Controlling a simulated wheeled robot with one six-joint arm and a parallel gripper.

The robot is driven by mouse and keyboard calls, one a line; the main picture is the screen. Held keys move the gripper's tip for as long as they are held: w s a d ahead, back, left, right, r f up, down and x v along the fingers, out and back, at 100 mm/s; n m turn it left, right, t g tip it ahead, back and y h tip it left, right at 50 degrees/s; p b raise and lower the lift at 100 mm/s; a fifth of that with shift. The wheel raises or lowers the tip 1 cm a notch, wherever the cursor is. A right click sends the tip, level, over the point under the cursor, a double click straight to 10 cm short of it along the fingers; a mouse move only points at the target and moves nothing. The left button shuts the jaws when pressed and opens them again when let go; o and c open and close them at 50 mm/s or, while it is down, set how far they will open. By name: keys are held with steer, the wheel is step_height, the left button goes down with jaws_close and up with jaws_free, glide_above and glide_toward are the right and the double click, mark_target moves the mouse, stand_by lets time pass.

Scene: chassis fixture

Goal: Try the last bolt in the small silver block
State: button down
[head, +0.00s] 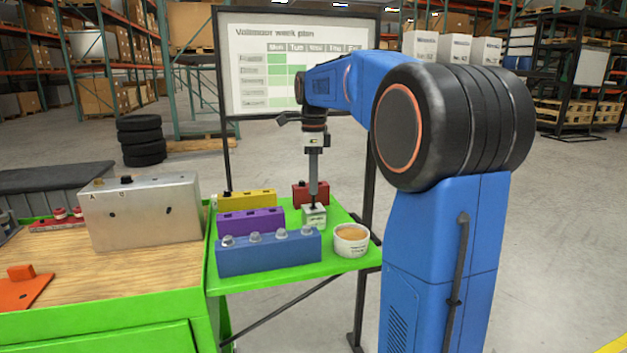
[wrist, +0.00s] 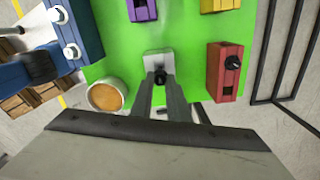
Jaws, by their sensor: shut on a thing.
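The small silver block (head: 314,219) stands on the green shelf, and its top shows in the wrist view (wrist: 155,57). My gripper (head: 313,204) points straight down over it. In the wrist view my gripper's fingertips (wrist: 161,84) are closed on a black bolt (wrist: 160,76) at the block's near edge. The fingers partly hide the bolt and block, so I cannot tell how deep the bolt sits in a hole.
A blue block (head: 268,255) with several silver bolts, a purple block (head: 250,222), a yellow block (head: 247,199) and a red block (wrist: 225,78) with a black bolt surround it. A white tub (head: 351,241) is close right. A large silver box (head: 150,215) stands left.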

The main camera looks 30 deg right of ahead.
steer(key=shift+f, duration=1.9)
steer(key=shift+f, duration=0.2)
steer(key=c, duration=1.6)
jaws_free()
steer(key=shift+c, duration=0.2)
steer(key=shift+r, duration=0.1)
steer(key=shift+r, duration=2.9)
